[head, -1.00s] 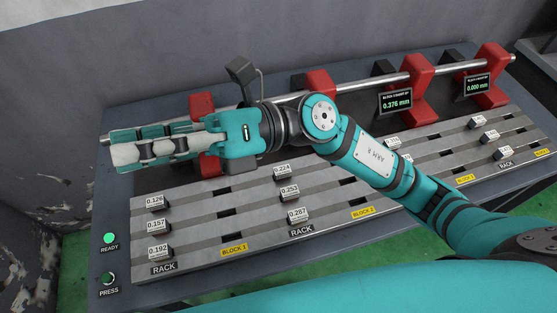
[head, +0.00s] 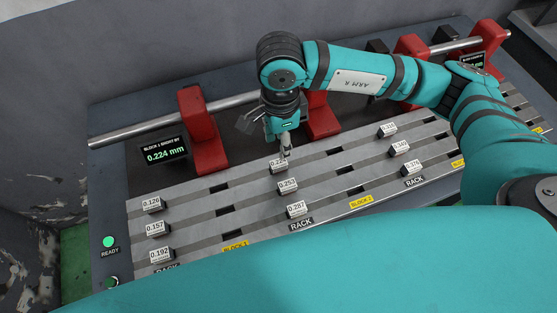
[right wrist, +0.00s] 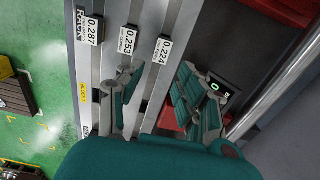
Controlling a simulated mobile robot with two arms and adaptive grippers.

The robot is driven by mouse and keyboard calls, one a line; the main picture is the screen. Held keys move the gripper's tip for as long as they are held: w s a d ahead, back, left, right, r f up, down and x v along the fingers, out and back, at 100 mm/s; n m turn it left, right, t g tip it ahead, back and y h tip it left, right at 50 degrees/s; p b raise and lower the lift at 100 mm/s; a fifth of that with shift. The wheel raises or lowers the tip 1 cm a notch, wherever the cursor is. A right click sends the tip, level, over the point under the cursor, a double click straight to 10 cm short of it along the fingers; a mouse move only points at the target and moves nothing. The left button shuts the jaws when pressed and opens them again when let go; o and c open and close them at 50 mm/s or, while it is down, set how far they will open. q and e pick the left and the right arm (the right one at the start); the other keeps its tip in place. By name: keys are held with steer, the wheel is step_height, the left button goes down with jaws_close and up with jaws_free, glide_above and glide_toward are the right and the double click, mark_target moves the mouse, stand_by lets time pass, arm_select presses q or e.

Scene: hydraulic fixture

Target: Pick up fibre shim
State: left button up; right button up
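The shims are small blocks with white number labels in the grey rack. The finer label print is too small to read, so I cannot tell which is fibre. The 0.224 shim (head: 276,165) sits in the middle column's back row, partly hidden by my right gripper (head: 286,153), which points down over it. In the right wrist view the 0.224 shim (right wrist: 162,52) lies just beyond the gap between the spread fingers of my right gripper (right wrist: 156,72), which are empty. The 0.253 shim (head: 287,186) and 0.287 shim (head: 297,209) sit in front. My left gripper is not in view.
Red clamps (head: 203,130) stand along a steel rod (head: 125,134) behind the rack. The block 1 display (head: 164,151) reads 0.224 mm. Other shims sit in the left column (head: 157,229) and right column (head: 400,148). A green READY light (head: 109,242) glows at the left.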

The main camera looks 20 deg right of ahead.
steer(key=p, duration=0.1)
glide_above(279, 163)
step_height(279, 163, down, 5)
steer(key=shift+s+f, duration=0.1)
steer(key=shift+s, duration=0.05)
step_height(279, 163, down, 5)
steer(key=p, duration=0.3)
steer(key=shift+f, duration=0.3)
steer(key=shift+c, duration=0.3)
jaws_close()
